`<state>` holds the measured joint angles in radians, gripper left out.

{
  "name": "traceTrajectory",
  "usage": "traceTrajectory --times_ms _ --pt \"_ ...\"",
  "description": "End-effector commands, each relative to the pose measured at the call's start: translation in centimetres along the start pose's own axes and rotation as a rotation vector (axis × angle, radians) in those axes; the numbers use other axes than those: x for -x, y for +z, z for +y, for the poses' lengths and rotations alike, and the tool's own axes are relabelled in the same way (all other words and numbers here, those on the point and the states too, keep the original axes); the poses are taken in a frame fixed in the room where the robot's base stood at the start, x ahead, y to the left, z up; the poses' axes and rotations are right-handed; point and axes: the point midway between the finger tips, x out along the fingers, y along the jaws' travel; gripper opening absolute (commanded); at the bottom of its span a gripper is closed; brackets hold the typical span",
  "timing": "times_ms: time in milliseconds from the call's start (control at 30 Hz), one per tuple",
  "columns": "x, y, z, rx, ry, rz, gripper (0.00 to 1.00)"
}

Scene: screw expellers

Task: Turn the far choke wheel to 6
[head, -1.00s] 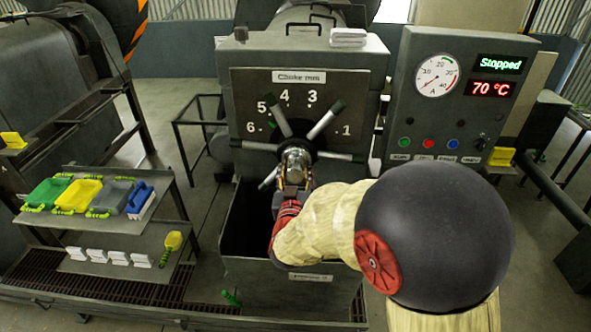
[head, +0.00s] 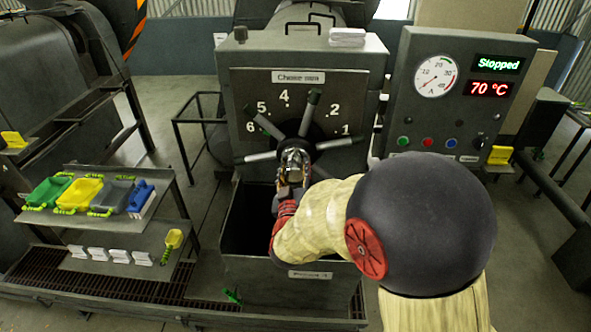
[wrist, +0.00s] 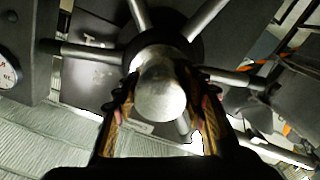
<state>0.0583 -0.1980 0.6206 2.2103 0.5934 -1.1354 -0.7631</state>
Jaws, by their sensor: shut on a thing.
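The choke wheel (head: 314,100) is on the front of the grey expeller, under a "Choke mm" label (head: 298,77). Its grey spokes spread from a metal hub (wrist: 160,92). One spoke points up over the place between 4 and 2. Another points up-left, just below 5, and others reach left and right. The numbers 6, 5, 4, 2 and 1 show on the dial plate (head: 240,95); 3 is hidden. My gripper (head: 293,178) is shut on the hub, with a finger on each side in the wrist view (wrist: 157,105). No pointer is clear.
A control panel (head: 420,110) at right reads Stopped and 70 °C. A dark open bin (head: 300,255) stands below the wheel. Shelves at left hold coloured trays (head: 80,193) and a yellow scoop (head: 174,238). A railing (head: 186,150) stands behind them.

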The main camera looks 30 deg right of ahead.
Motion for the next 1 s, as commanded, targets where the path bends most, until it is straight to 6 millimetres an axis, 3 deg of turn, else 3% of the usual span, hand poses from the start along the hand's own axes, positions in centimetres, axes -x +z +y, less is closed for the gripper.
traceTrajectory --times_ms 167,200,500,833,1000 --pt "0.0 0.0 0.0 0.002 -0.001 0.0 0.0" --pt "0.0 0.0 0.0 0.001 -0.001 0.0 0.43" --pt "0.0 0.0 0.0 0.0 -0.001 0.0 0.6" --pt "0.2 0.0 0.0 -0.001 -0.001 0.0 0.6" --pt "1.9 -0.1 -0.1 -0.002 -0.003 0.001 0.6"
